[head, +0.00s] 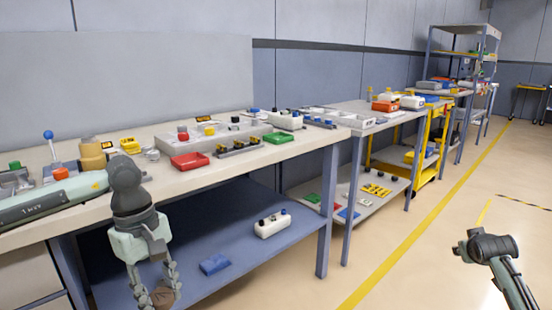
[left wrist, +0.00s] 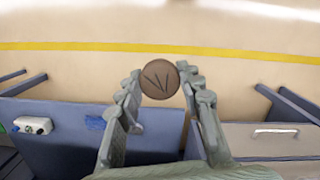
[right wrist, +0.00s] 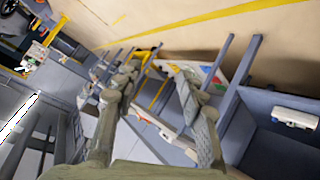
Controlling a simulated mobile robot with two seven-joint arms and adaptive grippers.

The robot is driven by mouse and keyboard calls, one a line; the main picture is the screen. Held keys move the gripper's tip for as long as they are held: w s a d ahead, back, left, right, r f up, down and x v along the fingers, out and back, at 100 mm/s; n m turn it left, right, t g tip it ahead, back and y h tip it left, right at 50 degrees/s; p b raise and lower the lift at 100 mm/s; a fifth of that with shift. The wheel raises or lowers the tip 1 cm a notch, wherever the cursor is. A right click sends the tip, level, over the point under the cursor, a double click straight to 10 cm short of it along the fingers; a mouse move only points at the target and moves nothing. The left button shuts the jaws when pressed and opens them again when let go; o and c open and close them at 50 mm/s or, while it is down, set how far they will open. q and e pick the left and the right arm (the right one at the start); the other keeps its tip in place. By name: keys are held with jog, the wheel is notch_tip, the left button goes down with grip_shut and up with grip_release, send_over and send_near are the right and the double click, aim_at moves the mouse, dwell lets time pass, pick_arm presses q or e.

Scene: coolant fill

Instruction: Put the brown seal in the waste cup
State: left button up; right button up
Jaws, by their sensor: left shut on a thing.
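The brown seal (left wrist: 159,80) is a round brown disc with dark marks on its face. My left gripper (left wrist: 159,82) is shut on it, with the disc between the fingertips. The seal also shows in the head view (head: 163,297), low in front of the bench near the bottom edge. My right gripper (right wrist: 153,75) is open and empty, out over the floor away from the bench.
The floor by the yellow line is clear.

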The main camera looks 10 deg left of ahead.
jog(key=s+a+f+n+g+y, duration=0.15)
jog(key=s+a+f, duration=0.25)
jog(key=s+f, duration=0.65)
jog(key=s+a+f+m+g, duration=0.1)
jog(key=s+a+f+g, duration=0.15)
jog(key=s+f, duration=0.85)
pick_arm(q)
jog(key=w+d+f+m+y, duration=0.1)
jog(key=w+d+m, duration=0.1)
jog(key=d+m, duration=0.7)
jog(key=m, duration=0.4)
jog(key=shift+w+d+f+g, duration=0.2)
jog(key=shift+f+g, duration=0.1)
jog(key=shift+g, duration=0.1)
pick_arm(e)
jog(key=s+a+f+g, duration=0.1)
jog(key=s+a+f, duration=0.1)
jog(key=s+f, duration=0.4)
jog(key=s+a+f+g+y, duration=0.1)
jog(key=s+a+f, duration=0.1)
jog(key=s+f, duration=0.4)
jog(key=s+a+f+g, duration=0.1)
jog(key=s+f, duration=0.5)
jog(key=s, duration=0.8)
jog(key=shift+s+a+n+g, duration=0.35)
jog(key=shift+a+g, duration=0.05)
jog(key=shift+a, duration=0.5)
pick_arm(q)
jog(key=shift+a, duration=0.1)
